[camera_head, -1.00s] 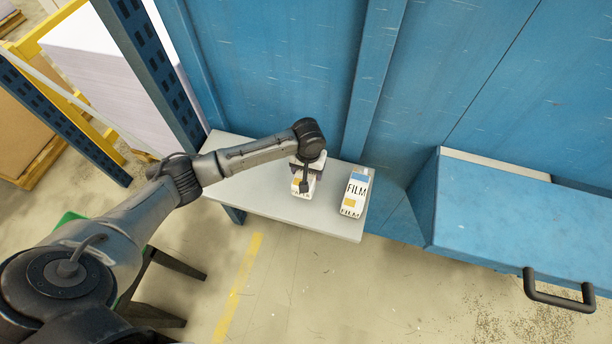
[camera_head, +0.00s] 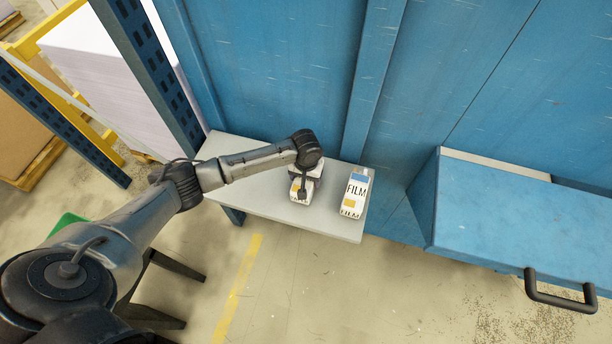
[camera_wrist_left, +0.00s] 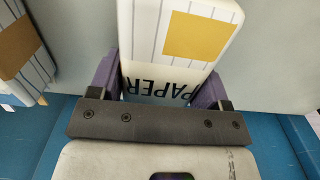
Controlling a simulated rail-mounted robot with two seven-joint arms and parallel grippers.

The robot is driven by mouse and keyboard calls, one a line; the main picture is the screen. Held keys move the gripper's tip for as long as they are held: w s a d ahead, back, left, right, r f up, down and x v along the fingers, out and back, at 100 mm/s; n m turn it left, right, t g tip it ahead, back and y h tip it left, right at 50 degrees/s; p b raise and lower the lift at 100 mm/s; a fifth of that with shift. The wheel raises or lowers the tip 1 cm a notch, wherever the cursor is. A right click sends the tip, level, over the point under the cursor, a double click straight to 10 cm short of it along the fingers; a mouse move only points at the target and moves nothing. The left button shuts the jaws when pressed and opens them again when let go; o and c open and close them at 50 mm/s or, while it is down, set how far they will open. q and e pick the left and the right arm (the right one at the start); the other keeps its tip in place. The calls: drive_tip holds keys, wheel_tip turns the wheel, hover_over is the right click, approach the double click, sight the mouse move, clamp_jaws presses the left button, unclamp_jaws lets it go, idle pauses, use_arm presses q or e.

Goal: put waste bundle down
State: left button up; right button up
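The waste bundle is a white, striped block with a yellow patch and the word PAPER. In the head view the bundle (camera_head: 299,194) is at the middle of the grey shelf (camera_head: 258,196); whether its base touches the shelf I cannot tell. My left gripper (camera_head: 305,180) is over it from above, partly hiding it. In the left wrist view the bundle (camera_wrist_left: 165,60) sits between the purple fingers of my left gripper (camera_wrist_left: 160,88), which appear pressed against both sides. My right gripper is not in view.
A second white bundle marked FILM (camera_head: 356,192) stands on the shelf just to the right, apart from the held one. A blue machine wall (camera_head: 280,70) rises behind the shelf. A blue cover with a black handle (camera_head: 559,297) is at the right. The shelf's left part is bare.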

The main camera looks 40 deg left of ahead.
use_arm(q)
drive_tip(key=o, duration=0.4)
drive_tip(key=shift+r, duration=0.1)
wheel_tip(320, 180, up, 12)
drive_tip(key=p, duration=0.2)
drive_tip(key=s+d+f+m+t+h, duration=0.1)
drive_tip(key=s+d+f+m, duration=0.25)
drive_tip(key=s+d, duration=0.3)
drive_tip(key=s+d+f+m+t+h, duration=0.1)
drive_tip(key=s+d+f+m, duration=0.1)
drive_tip(key=s+d+f, duration=0.35)
drive_tip(key=shift+m+t+y, duration=0.75)
drive_tip(key=shift+t+y, duration=0.05)
drive_tip(key=shift+y, duration=0.1)
drive_tip(key=s+r, duration=0.1)
drive_tip(key=s, duration=0.4)
drive_tip(key=s+a+r, duration=0.1)
drive_tip(key=s, duration=0.5)
drive_tip(key=s+a+r, duration=0.1)
drive_tip(key=s, duration=0.5)
drive_tip(key=shift+s+r+b, duration=0.2)
drive_tip(key=shift+r+b, duration=0.1)
